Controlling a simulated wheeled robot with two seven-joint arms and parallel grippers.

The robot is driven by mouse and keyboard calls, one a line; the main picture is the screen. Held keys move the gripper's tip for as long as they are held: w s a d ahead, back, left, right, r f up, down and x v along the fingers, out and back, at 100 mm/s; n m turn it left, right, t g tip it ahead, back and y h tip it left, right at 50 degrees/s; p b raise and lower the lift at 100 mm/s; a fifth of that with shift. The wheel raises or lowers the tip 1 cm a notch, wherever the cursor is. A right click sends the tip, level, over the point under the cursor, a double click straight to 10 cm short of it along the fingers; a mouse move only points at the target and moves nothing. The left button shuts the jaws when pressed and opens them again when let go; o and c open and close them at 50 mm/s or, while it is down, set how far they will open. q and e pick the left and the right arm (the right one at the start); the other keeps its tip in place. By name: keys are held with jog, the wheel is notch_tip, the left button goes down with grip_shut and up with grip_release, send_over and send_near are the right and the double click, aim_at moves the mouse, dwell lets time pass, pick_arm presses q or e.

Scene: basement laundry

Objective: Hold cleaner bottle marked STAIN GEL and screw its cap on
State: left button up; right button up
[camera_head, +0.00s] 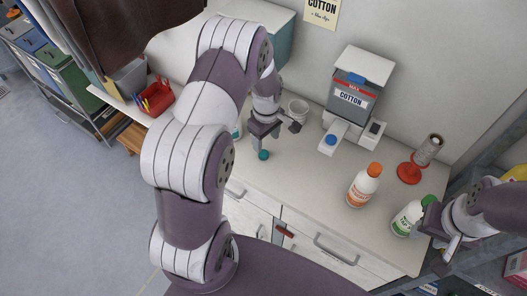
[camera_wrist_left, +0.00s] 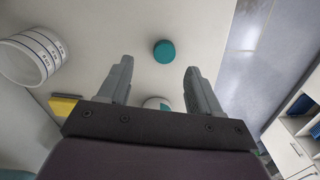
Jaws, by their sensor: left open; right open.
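A teal cap (camera_head: 263,155) lies on the counter just beyond the fingertips of my left gripper (camera_head: 264,139). In the left wrist view the teal cap (camera_wrist_left: 165,51) shows between the two open, empty fingers (camera_wrist_left: 158,68). A white bottle (camera_head: 236,131) with some teal on it is mostly hidden behind my left arm. A white and teal thing (camera_wrist_left: 157,103) also shows low between the fingers, cut off by the gripper body. I cannot read STAIN GEL on any bottle. My right gripper (camera_head: 438,240) is open beside a green-capped bottle (camera_head: 403,221).
An orange-capped white bottle (camera_head: 361,190) stands on the counter (camera_head: 300,185). Behind are a white cup (camera_head: 298,110), a grey COTTON dispenser (camera_head: 353,98) and a red-based stand (camera_head: 409,173). A red pen box (camera_head: 155,98) is at the left. The counter's middle is clear.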

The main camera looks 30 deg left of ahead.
aim_at(264, 153)
pick_arm(q)
jog(key=shift+f, duration=0.45)
jog(key=shift+s+f+p, duration=0.15)
jog(key=shift+f+p, duration=0.15)
jog(key=shift+p, duration=0.1)
jog(key=f, duration=0.1)
jog(key=f+p, duration=0.1)
jog(key=f, duration=0.1)
jog(key=shift+s+a+f, duration=0.2)
jog(key=shift+a+f, duration=0.05)
jog(key=shift+f, duration=0.55)
jog(key=c, duration=1.1)
